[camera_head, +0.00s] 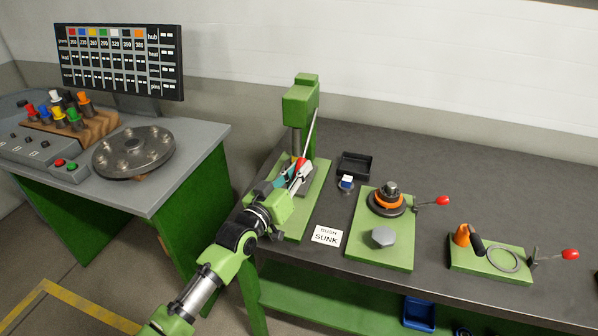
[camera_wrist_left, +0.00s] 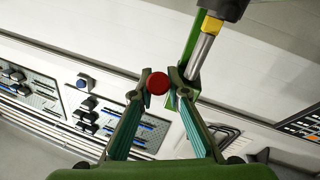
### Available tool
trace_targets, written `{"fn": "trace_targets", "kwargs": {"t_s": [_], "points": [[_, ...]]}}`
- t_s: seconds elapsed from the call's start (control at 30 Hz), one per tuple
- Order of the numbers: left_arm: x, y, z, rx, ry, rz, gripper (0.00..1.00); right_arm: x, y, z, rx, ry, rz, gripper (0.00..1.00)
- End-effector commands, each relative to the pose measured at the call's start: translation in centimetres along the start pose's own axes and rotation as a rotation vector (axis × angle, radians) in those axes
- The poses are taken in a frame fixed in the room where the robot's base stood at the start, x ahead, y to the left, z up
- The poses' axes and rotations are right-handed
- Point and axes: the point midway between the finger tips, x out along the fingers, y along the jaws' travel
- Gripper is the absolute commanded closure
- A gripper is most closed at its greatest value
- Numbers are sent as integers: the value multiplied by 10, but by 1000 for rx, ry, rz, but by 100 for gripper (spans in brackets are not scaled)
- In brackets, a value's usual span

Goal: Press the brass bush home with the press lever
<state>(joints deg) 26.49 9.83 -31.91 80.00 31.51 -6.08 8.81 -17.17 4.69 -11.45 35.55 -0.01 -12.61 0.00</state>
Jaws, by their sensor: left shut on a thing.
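The green press (camera_head: 302,105) stands at the left of the dark bench, with its thin grey lever (camera_head: 311,128) slanting down. The lever's red knob (camera_head: 301,162) is at my left gripper (camera_head: 296,176), which is shut on it. In the left wrist view the red knob (camera_wrist_left: 157,83) sits between the fingertips of my left gripper (camera_wrist_left: 159,88). A steel rod (camera_wrist_left: 200,58) with a yellow, brass-like part (camera_wrist_left: 212,25) shows there; I cannot tell whether this is the bush. My gripper and arm hide part of the press base. My right gripper is not in view.
A "BUSH SUNK" card (camera_head: 327,236) lies in front of the press. A black tray (camera_head: 354,166) is to its right, then a green plate (camera_head: 381,255) with an orange-ringed fixture and another red-knobbed fixture (camera_head: 492,258). A grey console (camera_head: 180,165) stands left across a gap.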

Motion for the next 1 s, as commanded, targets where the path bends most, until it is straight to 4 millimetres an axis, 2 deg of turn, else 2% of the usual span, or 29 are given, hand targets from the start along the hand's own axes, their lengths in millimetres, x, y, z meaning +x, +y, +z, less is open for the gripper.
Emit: {"fn": "trace_targets", "kwargs": {"t_s": [0.03, 0.07, 0.1, 0.43, 0.57, 0.73, 1.0], "points": [[0, 0, 1, 0, -2, -1, 100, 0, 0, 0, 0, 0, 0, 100], [0, -1, 1, 1, -2, -1, 77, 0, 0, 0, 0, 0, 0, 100], [0, 0, 1, 0, -2, -1, 68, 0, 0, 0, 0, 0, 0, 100], [-1, 0, 1, 0, -2, -1, 68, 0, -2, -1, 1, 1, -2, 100], [-7, -1, 1, 0, -2, -1, 68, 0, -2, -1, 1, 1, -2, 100], [-33, -1, 2, 0, -3, -1, 68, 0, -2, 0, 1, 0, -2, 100], [-88, -1, 2, 1, -4, -2, 68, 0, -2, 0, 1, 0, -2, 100]]}}
